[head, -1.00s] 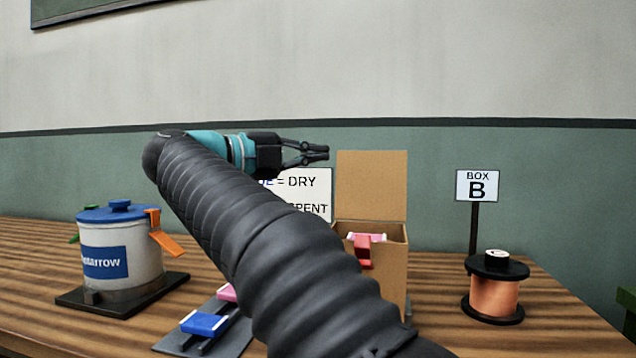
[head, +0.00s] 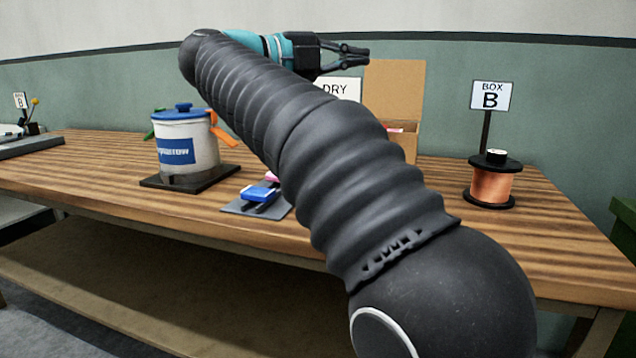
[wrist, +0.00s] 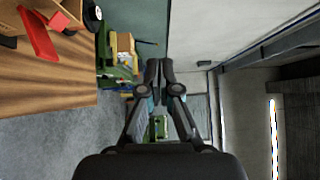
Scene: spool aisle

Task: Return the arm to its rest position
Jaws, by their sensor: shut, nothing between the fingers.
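My gripper (head: 362,56) is raised at the top middle of the head view, in front of the wall and above the table. It points right, and its fingers are shut and empty. In the wrist view my gripper (wrist: 158,73) shows its fingertips together, with the room's floor and far wall beyond them. My sleeved arm crosses the head view from the lower right to the upper left. It hides part of the table, the sign with "DRY" and part of the cardboard box.
On the wooden table (head: 90,165) stand a white canister (head: 186,145) with a blue lid, a rack with a blue block (head: 258,194), an open cardboard box (head: 393,90), a copper spool (head: 494,182) and a "BOX B" sign (head: 491,96). A green object (head: 625,222) is at the right edge.

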